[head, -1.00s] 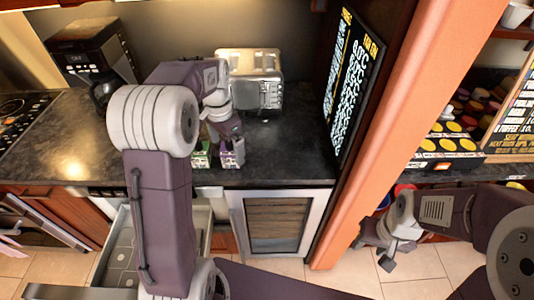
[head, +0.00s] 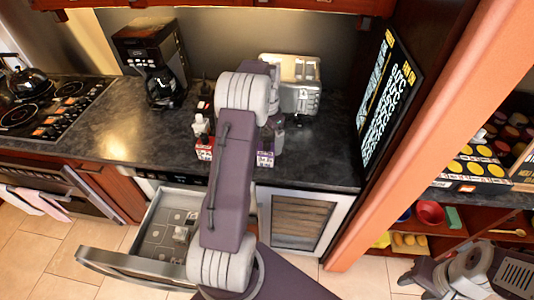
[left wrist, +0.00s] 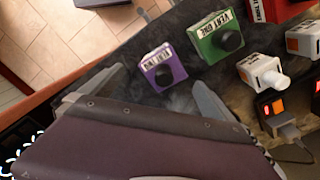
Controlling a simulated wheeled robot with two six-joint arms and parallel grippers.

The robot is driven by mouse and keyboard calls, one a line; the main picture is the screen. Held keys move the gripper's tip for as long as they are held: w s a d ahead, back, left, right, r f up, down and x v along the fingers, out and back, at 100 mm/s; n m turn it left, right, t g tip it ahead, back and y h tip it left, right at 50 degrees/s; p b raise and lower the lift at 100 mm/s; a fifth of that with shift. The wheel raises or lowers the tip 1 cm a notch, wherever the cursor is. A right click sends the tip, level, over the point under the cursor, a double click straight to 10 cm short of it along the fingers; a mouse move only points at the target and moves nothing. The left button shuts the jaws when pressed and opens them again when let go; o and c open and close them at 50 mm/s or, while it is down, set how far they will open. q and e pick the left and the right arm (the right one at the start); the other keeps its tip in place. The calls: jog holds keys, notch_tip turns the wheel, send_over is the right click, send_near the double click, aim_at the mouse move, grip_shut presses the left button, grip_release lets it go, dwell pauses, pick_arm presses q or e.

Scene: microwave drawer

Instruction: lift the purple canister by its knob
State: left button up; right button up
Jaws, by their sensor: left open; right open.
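The purple canister (left wrist: 170,66), a small box with a pale label and a dark round knob (left wrist: 163,76), stands on the dark counter in the left wrist view. In the head view only its lower front (head: 265,159) shows beside my left arm. My left gripper (left wrist: 155,80) is open, its fingers spread on the near side of the canister, with nothing between them that I can see. In the head view my left gripper (head: 277,138) is partly hidden by the arm. My right gripper (head: 408,278) is open and empty at the lower right, far from the canister.
A green canister (left wrist: 209,45) with a dark knob stands next to the purple one. A white canister (left wrist: 255,71) and red boxes are close by. A toaster (head: 291,78) and coffee maker (head: 154,62) stand behind. A drawer (head: 140,262) is open below the counter.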

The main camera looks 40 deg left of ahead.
aim_at(267, 147)
pick_arm(q)
jog(key=shift+a+f+p, duration=0.15)
jog(key=shift+f+p, duration=0.2)
jog(key=shift+f, duration=1)
jog(key=shift+a+f+p, duration=0.15)
jog(key=shift+f+p, duration=0.2)
jog(key=shift+f, duration=1)
jog(key=c, duration=1.4)
jog(key=shift+o, duration=0.2)
jog(key=shift+w, duration=0.1)
jog(key=shift+r, duration=0.15)
